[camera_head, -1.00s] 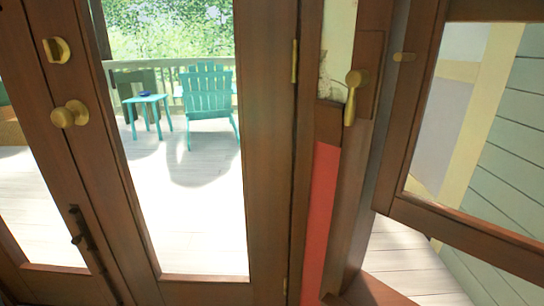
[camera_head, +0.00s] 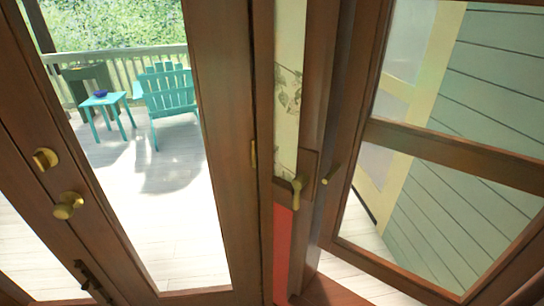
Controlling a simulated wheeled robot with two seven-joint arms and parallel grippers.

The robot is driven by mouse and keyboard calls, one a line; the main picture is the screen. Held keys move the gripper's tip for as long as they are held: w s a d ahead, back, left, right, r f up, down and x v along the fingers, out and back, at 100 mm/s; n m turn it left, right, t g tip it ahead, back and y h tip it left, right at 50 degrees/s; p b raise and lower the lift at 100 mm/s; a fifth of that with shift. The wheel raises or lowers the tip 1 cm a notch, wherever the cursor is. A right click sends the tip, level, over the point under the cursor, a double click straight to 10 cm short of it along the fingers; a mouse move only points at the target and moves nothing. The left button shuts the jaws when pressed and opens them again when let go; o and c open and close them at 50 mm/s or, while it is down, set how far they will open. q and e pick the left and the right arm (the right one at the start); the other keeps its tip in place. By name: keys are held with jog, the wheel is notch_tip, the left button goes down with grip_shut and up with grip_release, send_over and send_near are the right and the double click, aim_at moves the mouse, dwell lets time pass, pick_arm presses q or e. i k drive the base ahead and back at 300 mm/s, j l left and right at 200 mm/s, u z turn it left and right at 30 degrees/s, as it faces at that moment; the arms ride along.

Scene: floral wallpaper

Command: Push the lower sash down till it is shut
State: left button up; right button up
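The brown wooden window is at the right of the head view. Its lower sash (camera_head: 395,276) has a bottom rail running slantwise down to the right, with a glass pane above it. A brown horizontal rail (camera_head: 450,150) crosses above that pane, with more glass over it. Pale deck boards show below the bottom rail, so a gap stands under the sash at its left end. The gap's right part is out of the picture. A brass knob (camera_head: 330,175) sits on the window's left side. Neither of my grippers is in view.
Brown glazed doors fill the left, with a brass knob (camera_head: 67,205) and a dark handle (camera_head: 90,281). Outside are a teal chair (camera_head: 168,92), a small teal table (camera_head: 103,103) and green siding (camera_head: 490,85).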

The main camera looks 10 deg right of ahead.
aim_at(525, 257)
jog(key=z, duration=1.4)
